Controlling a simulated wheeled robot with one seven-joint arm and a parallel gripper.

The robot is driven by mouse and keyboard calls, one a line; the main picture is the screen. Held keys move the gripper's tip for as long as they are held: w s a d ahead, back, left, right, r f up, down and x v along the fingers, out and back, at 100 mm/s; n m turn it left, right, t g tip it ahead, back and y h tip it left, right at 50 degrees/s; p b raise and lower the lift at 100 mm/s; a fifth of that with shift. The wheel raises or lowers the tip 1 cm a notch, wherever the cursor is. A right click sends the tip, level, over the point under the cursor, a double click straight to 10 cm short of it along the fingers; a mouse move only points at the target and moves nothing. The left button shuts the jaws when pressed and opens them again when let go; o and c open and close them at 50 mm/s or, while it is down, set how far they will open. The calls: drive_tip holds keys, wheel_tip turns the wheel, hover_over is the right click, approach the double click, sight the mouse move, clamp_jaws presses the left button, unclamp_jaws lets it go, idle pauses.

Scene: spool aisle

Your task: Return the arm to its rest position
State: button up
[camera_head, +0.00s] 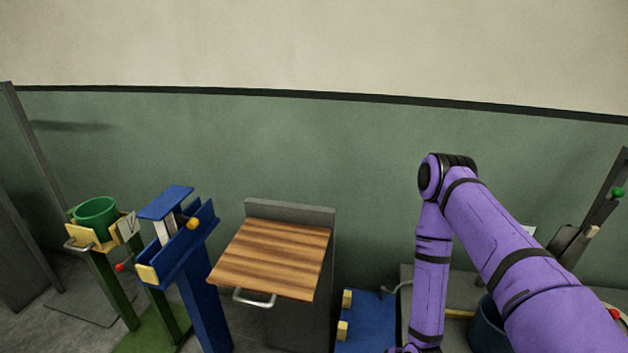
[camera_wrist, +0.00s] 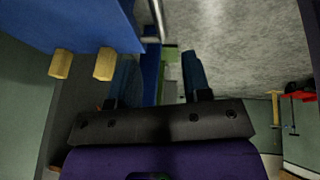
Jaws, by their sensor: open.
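My purple arm (camera_head: 520,270) shows at the right of the head view. It rises to a bent elbow and its forearm hangs straight down to the bottom edge, where the gripper is cut off. In the wrist view my gripper (camera_wrist: 160,75) has its two dark blue fingers apart, with nothing held between them. The grey floor (camera_wrist: 235,50) and a blue panel show beyond the fingers.
A blue panel with yellow blocks (camera_head: 368,318) stands just left of my forearm. Further left are a wood-topped stand (camera_head: 270,255), a blue stand (camera_head: 205,300) and a green cup (camera_head: 97,218) on a green stand. A dark blue bin (camera_head: 487,325) is partly hidden behind my arm.

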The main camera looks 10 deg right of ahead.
drive_tip(key=w+d+r+m+h, duration=0.1)
drive_tip(key=w+d+r, duration=0.1)
drive_tip(key=w+r, duration=0.55)
drive_tip(key=w+d+r+m+h, duration=0.15)
drive_tip(key=w+r, duration=0.35)
drive_tip(key=r, duration=0.6)
drive_tip(key=d+r+m+t, duration=0.1)
drive_tip(key=d+r+m, duration=0.1)
drive_tip(key=r, duration=0.8)
drive_tip(key=d+r+m, duration=0.1)
drive_tip(key=r+m, duration=0.1)
drive_tip(key=r, duration=0.8)
drive_tip(key=s+r+m+h, duration=0.15)
drive_tip(key=s+r, duration=0.25)
drive_tip(key=r, duration=0.5)
drive_tip(key=s+r+m, duration=0.3)
drive_tip(key=s+r, duration=0.2)
drive_tip(key=r, duration=0.5)
drive_tip(key=s+r+m, duration=0.2)
drive_tip(key=s+r, duration=0.2)
drive_tip(key=s, duration=0.4)
drive_tip(key=s+r+m+t, duration=0.1)
drive_tip(key=s+r+m, duration=0.1)
drive_tip(key=s+r, duration=0.3)
drive_tip(key=s, duration=0.2)
drive_tip(key=shift+s+d+r, duration=0.15)
drive_tip(key=shift+s+d, duration=0.05)
drive_tip(key=shift+s, duration=0.2)
